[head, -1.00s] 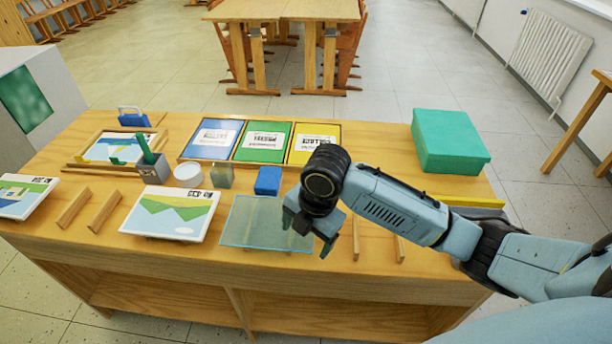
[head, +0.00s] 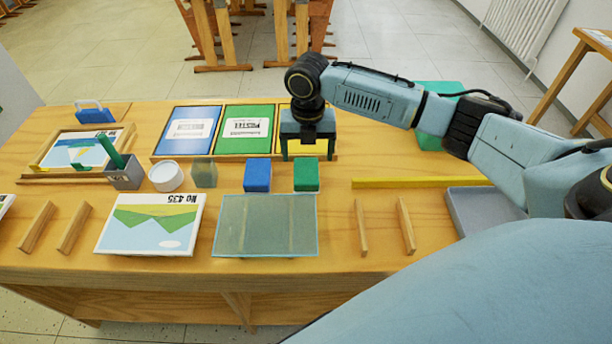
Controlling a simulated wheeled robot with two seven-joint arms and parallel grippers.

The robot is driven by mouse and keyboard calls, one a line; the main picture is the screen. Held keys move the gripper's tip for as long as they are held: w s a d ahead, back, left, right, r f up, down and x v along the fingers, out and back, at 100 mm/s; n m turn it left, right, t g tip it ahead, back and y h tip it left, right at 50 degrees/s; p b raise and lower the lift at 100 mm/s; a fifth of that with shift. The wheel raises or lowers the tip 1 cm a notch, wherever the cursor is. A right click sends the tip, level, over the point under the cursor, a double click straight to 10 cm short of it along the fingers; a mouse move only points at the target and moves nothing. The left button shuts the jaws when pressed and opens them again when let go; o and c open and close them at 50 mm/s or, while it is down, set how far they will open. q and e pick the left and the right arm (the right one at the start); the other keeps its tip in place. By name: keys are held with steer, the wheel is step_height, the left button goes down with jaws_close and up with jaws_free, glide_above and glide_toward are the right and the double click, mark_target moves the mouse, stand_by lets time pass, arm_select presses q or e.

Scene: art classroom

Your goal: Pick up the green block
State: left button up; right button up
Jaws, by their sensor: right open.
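The green block (head: 306,174) stands on the wooden table (head: 345,268), just right of a blue block (head: 257,175). My right gripper (head: 308,152) is open and empty, its two fingers pointing down. In the picture it lies just above the green block, over the yellow panel's area; its exact height is hard to tell. Nothing is between its fingers that I can see. My left gripper is not in view.
A glass sheet (head: 265,225) lies in front of the blocks. A white round container (head: 166,177) and a greenish translucent block (head: 204,173) stand left. A yellow bar (head: 420,182), two wooden strips (head: 406,226) and a grey tray (head: 484,210) lie right.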

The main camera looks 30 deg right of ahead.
mark_target(306, 170)
steer(key=shift+f, duration=0.45)
steer(key=f, duration=0.3)
steer(key=f+b, duration=0.1)
steer(key=shift+s+a+f, duration=0.1)
steer(key=shift+a+f, duration=0.15)
steer(key=shift+f, duration=0.2)
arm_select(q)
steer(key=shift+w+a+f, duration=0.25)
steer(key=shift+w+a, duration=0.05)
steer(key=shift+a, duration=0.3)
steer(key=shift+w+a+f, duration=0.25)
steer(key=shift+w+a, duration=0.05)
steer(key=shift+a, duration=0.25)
arm_select(e)
steer(key=shift+c, duration=1)
steer(key=c, duration=0.9)
step_height(306, 170, up, 9)
steer(key=shift+r+p, duration=0.1)
steer(key=shift+p, duration=0.8)
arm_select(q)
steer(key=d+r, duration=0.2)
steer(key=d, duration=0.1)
arm_select(e)
steer(key=shift+r, duration=0.5)
